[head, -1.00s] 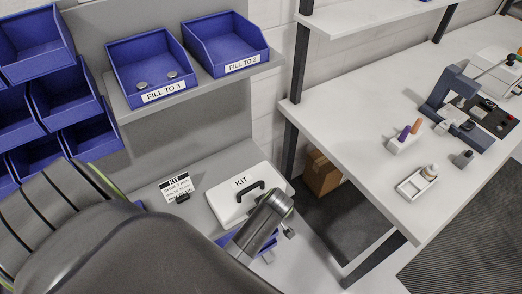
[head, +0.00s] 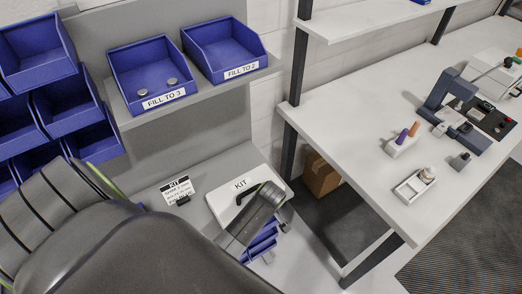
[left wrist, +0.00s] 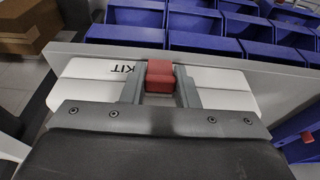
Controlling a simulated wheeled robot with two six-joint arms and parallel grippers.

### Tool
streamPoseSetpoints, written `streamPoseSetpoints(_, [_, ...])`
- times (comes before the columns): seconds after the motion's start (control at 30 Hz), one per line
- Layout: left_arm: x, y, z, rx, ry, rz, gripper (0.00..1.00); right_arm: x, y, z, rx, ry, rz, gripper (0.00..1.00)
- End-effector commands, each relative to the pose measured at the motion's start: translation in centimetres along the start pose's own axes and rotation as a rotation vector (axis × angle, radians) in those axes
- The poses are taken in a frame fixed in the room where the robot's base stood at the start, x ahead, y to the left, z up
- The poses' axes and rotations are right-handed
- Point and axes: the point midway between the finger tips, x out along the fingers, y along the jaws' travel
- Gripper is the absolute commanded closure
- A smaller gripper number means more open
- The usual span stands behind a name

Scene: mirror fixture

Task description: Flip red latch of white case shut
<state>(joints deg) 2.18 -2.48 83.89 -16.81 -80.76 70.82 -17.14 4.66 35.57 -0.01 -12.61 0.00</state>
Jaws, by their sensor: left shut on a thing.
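The case also shows in the left wrist view (left wrist: 90,90), on both sides of my gripper. The red latch (left wrist: 160,72) stands at the case, between the fingers of my left gripper (left wrist: 160,82). The gripper is shut on the latch. In the head view my arm hides the latch and fingertips. My right gripper is not in view.
Blue bins (head: 150,75) sit on the shelf above, with more at the left. A white table (head: 345,120) with tools stands to the right, across a gap holding a cardboard box (head: 320,175).

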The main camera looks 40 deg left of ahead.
Motion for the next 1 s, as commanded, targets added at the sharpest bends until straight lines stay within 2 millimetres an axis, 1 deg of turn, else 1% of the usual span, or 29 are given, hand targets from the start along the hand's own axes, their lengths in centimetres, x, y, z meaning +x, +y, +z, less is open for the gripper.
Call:
streamPoseSetpoints(0.03, [-0.36, -0.03, -0.40, 0.001, -0.028, -0.003, 0.96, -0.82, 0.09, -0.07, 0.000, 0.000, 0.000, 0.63])
streamPoseSetpoints(0.13, [-0.19, -0.07, -0.65, 0.001, -0.086, -0.003, 0.96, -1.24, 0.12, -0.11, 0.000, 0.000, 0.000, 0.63])
streamPoseSetpoints(0.4, [0.11, -0.04, -0.98, 0.000, -0.190, -0.002, 0.96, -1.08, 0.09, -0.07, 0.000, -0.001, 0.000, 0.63])
streamPoseSetpoints(0.77, [0.07, -0.01, -0.96, -0.001, -0.199, -0.001, 0.96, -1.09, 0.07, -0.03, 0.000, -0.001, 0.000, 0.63])
streamPoseSetpoints(0.8, [0.06, 0.00, -0.96, -0.001, -0.199, -0.001, 0.68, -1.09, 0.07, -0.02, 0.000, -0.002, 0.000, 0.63])
streamPoseSetpoints(0.93, [0.05, 0.00, -0.97, 0.000, -0.199, 0.000, 0.51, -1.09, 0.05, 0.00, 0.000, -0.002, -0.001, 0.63])
streamPoseSetpoints(1.0, [0.05, 0.01, -0.97, 0.000, -0.198, 0.000, 0.51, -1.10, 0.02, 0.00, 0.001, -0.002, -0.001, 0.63])
